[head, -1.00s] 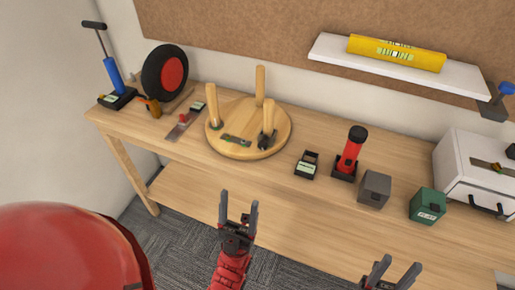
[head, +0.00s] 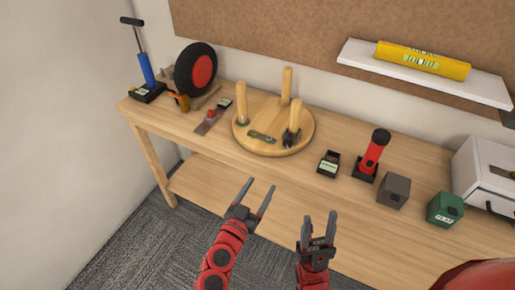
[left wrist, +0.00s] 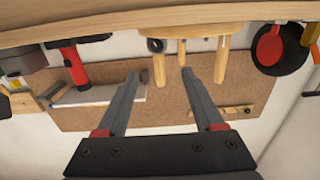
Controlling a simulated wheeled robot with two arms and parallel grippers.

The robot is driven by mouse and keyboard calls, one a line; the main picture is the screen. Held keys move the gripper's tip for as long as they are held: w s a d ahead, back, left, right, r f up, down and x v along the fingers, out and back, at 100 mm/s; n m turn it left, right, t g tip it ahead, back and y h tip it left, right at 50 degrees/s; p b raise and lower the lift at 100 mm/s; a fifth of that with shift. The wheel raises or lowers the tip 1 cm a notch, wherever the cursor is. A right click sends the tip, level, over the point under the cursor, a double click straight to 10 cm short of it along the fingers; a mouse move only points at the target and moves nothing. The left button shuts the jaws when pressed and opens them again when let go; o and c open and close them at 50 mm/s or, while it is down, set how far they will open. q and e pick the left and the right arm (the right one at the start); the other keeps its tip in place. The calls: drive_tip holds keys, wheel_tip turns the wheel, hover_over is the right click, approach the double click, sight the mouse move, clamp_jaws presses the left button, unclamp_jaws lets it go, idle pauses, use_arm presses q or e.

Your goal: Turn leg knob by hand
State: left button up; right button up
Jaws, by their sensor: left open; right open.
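A round wooden stool top (head: 258,117) lies on the workbench with three wooden legs pointing up. A dark knob (head: 291,138) sits at the base of the front right leg (head: 295,116). In the left wrist view, the picture is upside down and the knob (left wrist: 155,45) shows by a leg (left wrist: 159,69). My left gripper (head: 261,184) is open and empty in front of the bench, below and left of the knob in the head view. My right gripper (head: 320,215) is open and empty, lower and to its right. Both are apart from the stool.
Right of the stool are a small black box (head: 329,163), a red flashlight (head: 373,155), a grey block (head: 394,190) and a green box (head: 445,209). On the left are a wheel (head: 196,68) and a blue pump (head: 146,70). The bench front is clear.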

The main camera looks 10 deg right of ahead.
use_arm(q)
drive_tip(key=p, duration=0.2)
approach(287, 145)
drive_tip(key=x, duration=0.7)
drive_tip(key=shift+w, duration=0.1)
drive_tip(key=shift+w+d, duration=0.3)
drive_tip(key=shift+w, duration=0.25)
clamp_jaws()
